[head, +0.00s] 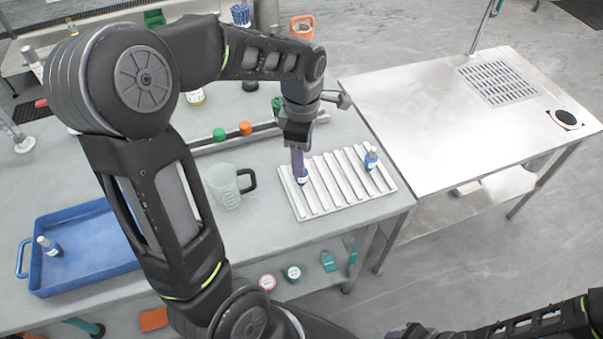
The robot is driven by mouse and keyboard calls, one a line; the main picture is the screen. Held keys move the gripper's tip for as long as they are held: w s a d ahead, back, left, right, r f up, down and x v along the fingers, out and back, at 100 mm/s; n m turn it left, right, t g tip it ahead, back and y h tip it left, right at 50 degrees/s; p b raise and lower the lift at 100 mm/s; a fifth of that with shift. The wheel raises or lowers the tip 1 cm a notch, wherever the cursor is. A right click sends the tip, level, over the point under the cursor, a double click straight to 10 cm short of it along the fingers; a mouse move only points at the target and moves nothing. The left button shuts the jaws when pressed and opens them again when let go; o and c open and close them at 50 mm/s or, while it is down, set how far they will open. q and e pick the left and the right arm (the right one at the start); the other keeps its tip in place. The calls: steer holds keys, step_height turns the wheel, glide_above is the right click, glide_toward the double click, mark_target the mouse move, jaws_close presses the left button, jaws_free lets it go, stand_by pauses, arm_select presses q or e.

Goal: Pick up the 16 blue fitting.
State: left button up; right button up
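A white-and-blue fitting (303,178) is on the ribbed metal rack (335,207), right at the fingertips of my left gripper (299,168). The gripper points down and hides the top of this fitting. Whether its fingers are closed on it cannot be told. A second blue-topped fitting (371,159) stands upright on the right part of the rack, apart from the gripper. A similar blue-and-white piece (49,246) is in the blue tray (92,283) at the left. No size marking is readable. My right gripper (402,332) is low at the bottom edge, partly cut off.
A clear jug with a black handle (224,187) stands left of the rack. A rail with green and orange knobs (246,129) lies behind it. A steel table (430,130) adjoins at the right, mostly bare. Several small items are on the shelf below.

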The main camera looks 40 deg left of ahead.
arm_select(q)
step_height(320, 180, down, 5)
steer(key=shift+f+p, duration=0.1)
steer(key=shift+p, duration=0.5)
steer(key=shift+c, duration=0.4)
jaws_close()
